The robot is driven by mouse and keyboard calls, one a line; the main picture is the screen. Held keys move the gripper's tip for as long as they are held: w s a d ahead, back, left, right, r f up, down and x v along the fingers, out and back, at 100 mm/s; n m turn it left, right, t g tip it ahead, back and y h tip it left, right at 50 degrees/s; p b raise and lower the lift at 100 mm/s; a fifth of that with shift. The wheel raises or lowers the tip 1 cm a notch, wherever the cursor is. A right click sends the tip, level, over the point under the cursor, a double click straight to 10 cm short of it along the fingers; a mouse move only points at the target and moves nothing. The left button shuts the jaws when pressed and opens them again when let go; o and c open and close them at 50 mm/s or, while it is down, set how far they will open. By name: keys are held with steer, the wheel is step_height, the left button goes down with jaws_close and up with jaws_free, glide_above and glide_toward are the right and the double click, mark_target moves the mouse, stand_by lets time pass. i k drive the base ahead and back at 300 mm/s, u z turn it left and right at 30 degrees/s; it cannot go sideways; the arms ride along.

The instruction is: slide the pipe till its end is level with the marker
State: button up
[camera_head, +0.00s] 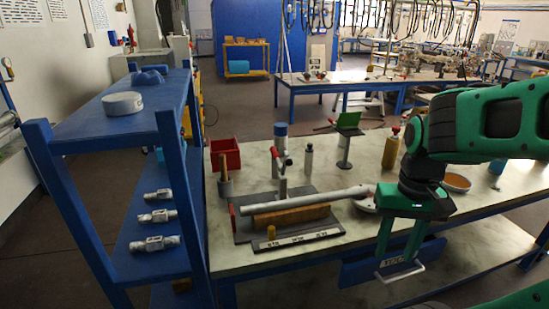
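The pipe (345,195) is a pale grey tube. It lies across a wooden block (290,216) on a dark base plate, sloping slightly in the picture. Its left end is near a small red upright plate (233,217); its right end reaches past the block towards a round pale dish. A light strip with dark marks (300,239) runs along the front of the base, and a small yellow-brown peg (271,232) stands by it, perhaps the marker. My gripper (401,267) hangs right of the pipe, in front of the table edge. Its fingers look apart and empty, pointing down.
A blue shelf (130,115) bounds the left. The tabletop's front right is bare.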

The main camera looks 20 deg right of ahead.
mark_target(261, 208)
steer(key=z, duration=0.7)
steer(key=k, duration=0.75)
steer(key=u, duration=0.45)
steer(key=i, duration=1)
steer(key=z, duration=0.05)
